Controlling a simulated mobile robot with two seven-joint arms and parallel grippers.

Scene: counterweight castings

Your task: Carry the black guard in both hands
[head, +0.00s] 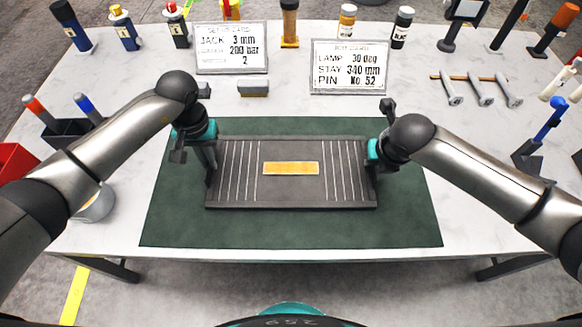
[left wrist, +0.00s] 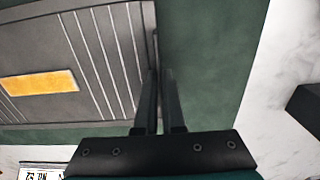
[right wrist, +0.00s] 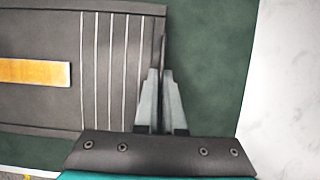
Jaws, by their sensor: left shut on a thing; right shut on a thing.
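The black guard (head: 245,190) is a dark flat panel with white lines at both ends and a yellow label (head: 291,168) in its middle. It is over the green mat (head: 290,232); I cannot tell if it touches the mat. My left gripper (head: 210,170) is shut on its left edge, and the guard also shows in the left wrist view (left wrist: 105,45). My right gripper (head: 374,168) is shut on its right edge, and the guard shows in the right wrist view (right wrist: 40,105). The fingertips are partly hidden at the edges.
Two printed cards (head: 232,47) and (head: 349,66) stand behind the mat. Bottles and tools line the table's (head: 110,235) back and sides. A small block (head: 253,87) lies behind the mat. A white pot (head: 97,204) is near my left arm. The mat's front strip is clear.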

